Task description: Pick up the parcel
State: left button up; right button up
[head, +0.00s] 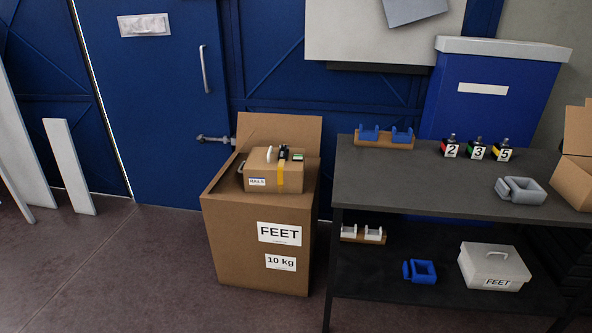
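The parcel (263,181) is a small brown cardboard box with a yellow strap, a small white label on its front and some small dark and white items on top. It sits in the open top of a large brown carton (262,219) labelled "FEET" and "10 kg". The carton's back flap stands up behind the parcel. The parcel's lower part may be hidden by the carton's front wall. Neither of my grippers shows in the head view.
A dark two-level table (432,186) stands right of the carton, close to it. It bears blue holders (385,136), numbered bottles (476,150), a grey clamp-like part (521,190) and a white box (494,267). Floor (130,270) left of the carton is clear.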

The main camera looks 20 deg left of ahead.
aim_at(264, 171)
jog(key=i+j+z, duration=0.2)
jog(key=j+z, duration=0.15)
jog(key=i+j+z, duration=0.15)
jog(key=j+z, duration=0.15)
jog(key=j, duration=0.15)
jog(key=i+j+z, duration=0.1)
jog(key=j+z, duration=0.6)
jog(key=j, duration=0.2)
